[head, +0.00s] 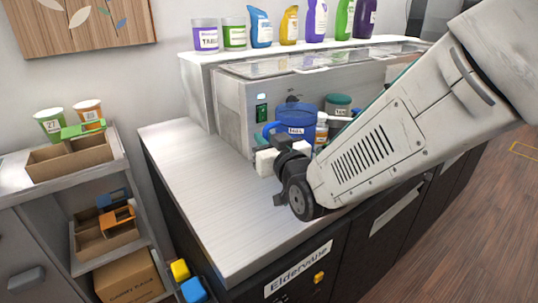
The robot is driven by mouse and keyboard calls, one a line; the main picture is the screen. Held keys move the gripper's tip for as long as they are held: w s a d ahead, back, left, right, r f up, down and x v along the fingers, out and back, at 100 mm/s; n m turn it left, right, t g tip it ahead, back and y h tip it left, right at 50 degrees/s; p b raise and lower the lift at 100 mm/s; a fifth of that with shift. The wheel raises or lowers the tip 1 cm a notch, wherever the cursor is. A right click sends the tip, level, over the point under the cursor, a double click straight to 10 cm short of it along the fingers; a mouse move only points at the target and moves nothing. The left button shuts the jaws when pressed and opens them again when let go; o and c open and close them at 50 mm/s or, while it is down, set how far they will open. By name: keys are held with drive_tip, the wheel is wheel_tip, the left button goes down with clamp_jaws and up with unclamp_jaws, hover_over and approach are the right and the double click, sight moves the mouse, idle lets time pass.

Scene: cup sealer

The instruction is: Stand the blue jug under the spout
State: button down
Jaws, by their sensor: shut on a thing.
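The blue jug (296,120) with a white label stands upright in front of the grey machine (232,104), its handle to the left. My gripper (267,160) is at the jug's near left side, low down, and is shut on it; the wrist and white finger parts hide the jug's lower part and the exact grip. I cannot tell whether the jug's base touches the counter. A small dark fitting (293,98) shows on the machine's front just above the jug; I cannot tell for sure whether it is the spout.
A green-lidded container (338,104) and an orange-and-white bottle (321,131) stand close right of the jug. My arm covers the counter's right side. The metal counter (190,175) is clear at left. Bottles and cups line the shelf (222,56) above.

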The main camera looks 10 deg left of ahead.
drive_tip(key=shift+f, duration=2.05)
drive_tip(key=c, duration=1.4)
unclamp_jaws()
drive_tip(key=shift+c, duration=0.2)
